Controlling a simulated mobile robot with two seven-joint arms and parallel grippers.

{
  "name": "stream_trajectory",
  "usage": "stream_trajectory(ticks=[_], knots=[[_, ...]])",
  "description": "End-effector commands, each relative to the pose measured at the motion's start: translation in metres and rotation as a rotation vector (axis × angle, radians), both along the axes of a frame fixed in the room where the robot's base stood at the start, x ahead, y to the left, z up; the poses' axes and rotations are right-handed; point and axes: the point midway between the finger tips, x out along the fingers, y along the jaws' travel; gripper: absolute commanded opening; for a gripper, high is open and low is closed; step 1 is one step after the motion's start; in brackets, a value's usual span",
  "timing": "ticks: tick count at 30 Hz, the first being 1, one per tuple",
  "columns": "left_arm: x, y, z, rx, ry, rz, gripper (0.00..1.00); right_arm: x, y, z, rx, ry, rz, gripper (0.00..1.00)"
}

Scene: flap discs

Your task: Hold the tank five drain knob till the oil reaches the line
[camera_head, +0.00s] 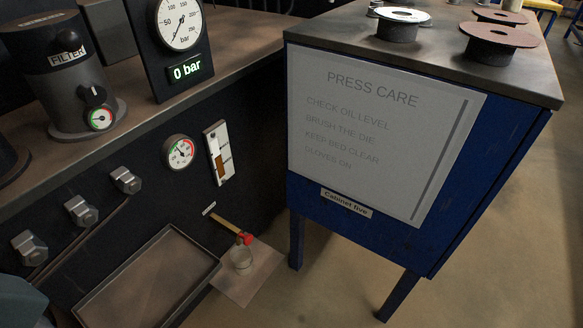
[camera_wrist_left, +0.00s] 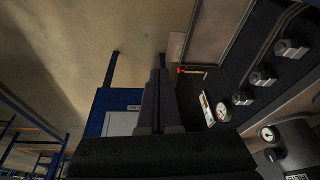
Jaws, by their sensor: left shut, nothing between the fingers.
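A red drain knob (camera_head: 245,238) sits at the end of a short brass pipe (camera_head: 224,226) low on the dark tank front. A clear glass jar (camera_head: 241,259) stands below it on a flat sheet. An oil sight gauge (camera_head: 219,153) on the tank front shows a brown oil column; the exact level against its marks is too small to tell. In the left wrist view the red knob (camera_wrist_left: 181,71) lies beyond and right of my left gripper (camera_wrist_left: 160,76), which is shut, empty and apart from it. My right gripper is in neither view.
A blue cabinet (camera_head: 470,190) labelled "Cabinet five" stands right of the pipe, with discs on top. An empty-looking tray (camera_head: 147,283) lies left of the jar. Several hex fittings (camera_head: 82,211) stick out of the tank front. Floor between tank and cabinet is narrow.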

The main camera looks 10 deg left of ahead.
Motion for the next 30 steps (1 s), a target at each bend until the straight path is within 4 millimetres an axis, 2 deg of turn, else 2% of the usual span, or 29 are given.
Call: stream_trajectory(ticks=[1, 11, 19, 26, 30], knots=[[0.0, 0.0, -0.038, 0.0, -0.001, -0.001, 0.0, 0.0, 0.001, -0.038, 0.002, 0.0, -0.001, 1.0], [0.006, 0.0, -0.155, 0.007, -0.021, -0.017, 0.0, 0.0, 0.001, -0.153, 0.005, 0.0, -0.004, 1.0], [0.021, 0.001, -0.253, 0.028, -0.074, -0.063, 0.0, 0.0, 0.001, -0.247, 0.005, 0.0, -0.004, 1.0], [0.05, 0.004, -0.34, 0.079, -0.182, -0.156, 0.0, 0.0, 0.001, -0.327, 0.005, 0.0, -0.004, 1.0], [0.083, 0.008, -0.394, 0.158, -0.31, -0.27, 0.0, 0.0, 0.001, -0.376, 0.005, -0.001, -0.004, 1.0]])
